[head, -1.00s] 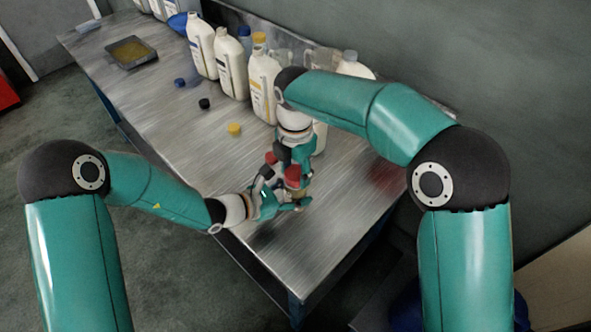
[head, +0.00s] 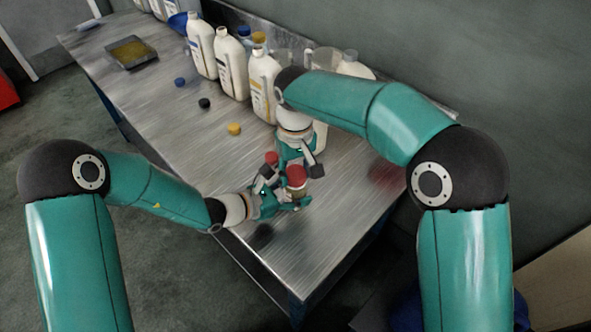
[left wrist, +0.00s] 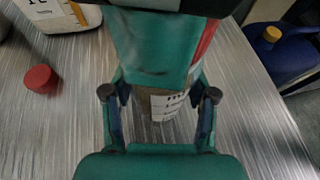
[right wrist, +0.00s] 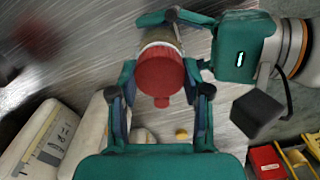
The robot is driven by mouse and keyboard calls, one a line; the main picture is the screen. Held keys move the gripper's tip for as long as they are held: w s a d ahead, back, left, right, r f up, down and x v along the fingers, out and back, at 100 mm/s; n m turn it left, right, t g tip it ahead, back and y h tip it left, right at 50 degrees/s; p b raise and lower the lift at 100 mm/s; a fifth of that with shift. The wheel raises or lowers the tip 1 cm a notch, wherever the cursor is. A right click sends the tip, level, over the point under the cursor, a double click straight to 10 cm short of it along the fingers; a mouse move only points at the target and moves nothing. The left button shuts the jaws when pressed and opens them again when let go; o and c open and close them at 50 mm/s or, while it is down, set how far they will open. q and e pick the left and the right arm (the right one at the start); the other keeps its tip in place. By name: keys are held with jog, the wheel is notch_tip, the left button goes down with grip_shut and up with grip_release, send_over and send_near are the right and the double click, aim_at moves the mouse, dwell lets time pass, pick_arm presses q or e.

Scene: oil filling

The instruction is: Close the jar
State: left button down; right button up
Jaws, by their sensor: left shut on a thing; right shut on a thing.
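A jar with a tan body and a white label (left wrist: 168,105) is upright above the near end of the table. Its red lid (right wrist: 160,75) is on top and also shows in the head view (head: 296,174). My left gripper (head: 292,203) is shut on the jar body from the left; its fingers flank the label in the left wrist view. My right gripper (right wrist: 162,92) comes from above, with its fingers on both sides of the red lid, shut on it. My right gripper hides much of the jar in the left wrist view. Whether the lid is fully seated cannot be told.
A separate red cap (left wrist: 40,79) lies on the metal table (head: 180,130). Blue (head: 180,82), black (head: 204,104) and yellow (head: 234,129) caps lie farther along. Several white jugs (head: 232,62) line the back. A tray (head: 131,52) sits at the far end.

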jog(key=m, duration=0.4)
jog(key=shift+w+m, duration=0.1)
jog(key=shift+m, duration=0.2)
pick_arm(q)
jog(key=shift+s, duration=0.1)
pick_arm(e)
jog(key=m, duration=0.4)
jog(key=o, duration=1.4)
jog(key=shift+c, duration=0.2)
jog(key=shift+r, duration=0.1)
notch_tip(320, 180, up, 12)
